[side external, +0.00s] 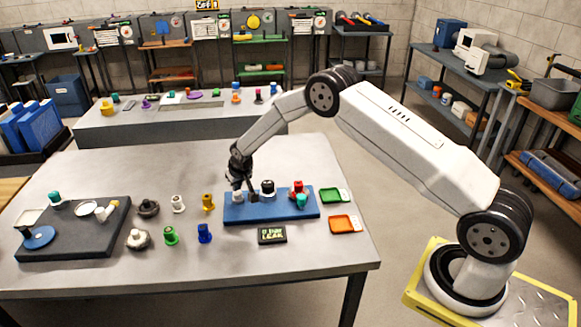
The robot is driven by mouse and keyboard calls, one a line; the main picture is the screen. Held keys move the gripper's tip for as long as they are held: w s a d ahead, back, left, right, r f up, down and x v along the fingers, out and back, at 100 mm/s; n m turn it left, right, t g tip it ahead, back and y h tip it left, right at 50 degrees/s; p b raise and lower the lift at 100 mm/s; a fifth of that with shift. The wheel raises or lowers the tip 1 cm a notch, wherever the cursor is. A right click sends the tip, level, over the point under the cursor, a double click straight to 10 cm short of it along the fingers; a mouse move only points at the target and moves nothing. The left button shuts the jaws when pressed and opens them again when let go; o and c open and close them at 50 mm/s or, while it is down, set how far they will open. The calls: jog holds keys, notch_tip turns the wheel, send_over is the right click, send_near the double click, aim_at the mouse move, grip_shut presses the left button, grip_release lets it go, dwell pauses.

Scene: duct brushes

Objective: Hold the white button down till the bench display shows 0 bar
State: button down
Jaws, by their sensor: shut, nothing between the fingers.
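A blue board (285,210) lies on the grey bench. A small white part, apparently the white button (238,197), is at the board's left end. My gripper (252,197) points down over that end, shut and empty. Its tips are close to the white part; I cannot tell whether they touch or press it. The small dark display (271,235) lies in front of the board with lit yellow-green characters in two lines, too small to read surely.
A black knob (268,187) and a red part (299,187) stand on the board. Green (332,195) and orange (344,224) trays lie to the right. Several coloured fittings and a dark grey board (75,245) are to the left. The bench's front right is clear.

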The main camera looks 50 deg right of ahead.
jog(key=shift+r, duration=2.75)
jog(key=shift+s+a+r, duration=0.1)
jog(key=shift+s+r, duration=0.1)
jog(key=shift+r, duration=0.05)
jog(key=s+a+r+n, duration=0.1)
jog(key=s+a+r, duration=0.1)
jog(key=s, duration=0.9)
jog(key=s+a+r+n+g, duration=0.1)
jog(key=s+r, duration=0.3)
jog(key=s, duration=0.7)
jog(key=s+a+r+n+y, duration=0.1)
jog(key=s+a+r, duration=0.1)
jog(key=s, duration=1)
jog(key=shift+a+r+g, duration=0.4)
jog(key=shift+a, duration=0.3)
jog(key=shift+w, duration=0.1)
